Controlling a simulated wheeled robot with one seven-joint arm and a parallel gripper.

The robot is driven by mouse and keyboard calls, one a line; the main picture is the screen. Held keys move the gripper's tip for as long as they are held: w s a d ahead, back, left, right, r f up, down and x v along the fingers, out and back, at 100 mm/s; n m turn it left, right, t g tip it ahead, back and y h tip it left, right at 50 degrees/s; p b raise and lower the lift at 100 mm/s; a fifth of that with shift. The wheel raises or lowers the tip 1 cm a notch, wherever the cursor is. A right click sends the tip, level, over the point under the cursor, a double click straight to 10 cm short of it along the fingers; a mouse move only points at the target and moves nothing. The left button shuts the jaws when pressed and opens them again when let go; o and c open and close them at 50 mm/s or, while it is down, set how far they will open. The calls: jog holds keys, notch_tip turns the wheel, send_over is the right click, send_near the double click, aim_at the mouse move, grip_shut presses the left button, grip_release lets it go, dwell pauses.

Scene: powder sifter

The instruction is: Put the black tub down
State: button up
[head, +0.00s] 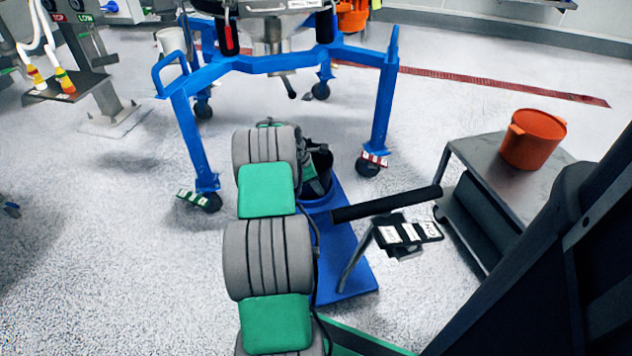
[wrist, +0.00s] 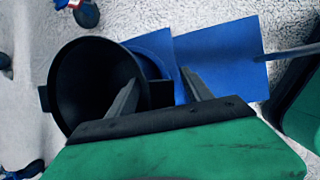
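The black tub (head: 320,166) is below the sifter frame at the blue trolley, partly hidden by my arm in the head view. In the wrist view the tub (wrist: 92,85) shows its round open mouth, dark inside, with a side handle (wrist: 161,95). A blue round rim (wrist: 148,62) shows beside and below it. My gripper (wrist: 160,78) has its two fingers apart, one over the tub's mouth and one over the blue platform. The handle appears between them with gaps on both sides. Whether the tub rests fully in the blue round part is hidden.
The blue trolley (head: 345,262) has a black push handle (head: 386,204). The blue sifter frame (head: 385,100) stands on castors behind the tub. An orange tub (head: 532,138) sits on a grey table (head: 484,150) at right.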

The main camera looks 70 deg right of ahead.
jog(key=p+v, duration=0.5)
jog(key=v, duration=0.7)
jog(key=w+a+r+m+t, duration=0.1)
jog(key=w+a+r, duration=0.45)
jog(key=a, duration=0.45)
jog(key=w+a+r+m+t, duration=0.15)
jog(key=w+a+r, duration=0.25)
jog(key=w+a, duration=0.4)
jog(key=s+a+r+m+t+y, duration=0.1)
jog(key=s+a+r+m, duration=0.1)
jog(key=a, duration=1.2)
jog(key=s+a+r+m+t+y, duration=0.1)
jog(key=s+a+m+y, duration=0.1)
jog(key=a, duration=1.2)
jog(key=s+a+f+m+y, duration=0.1)
jog(key=s+a, duration=0.5)
jog(key=a, duration=0.2)
jog(key=shift+s+a, duration=0.2)
jog(key=shift+a, duration=0.1)
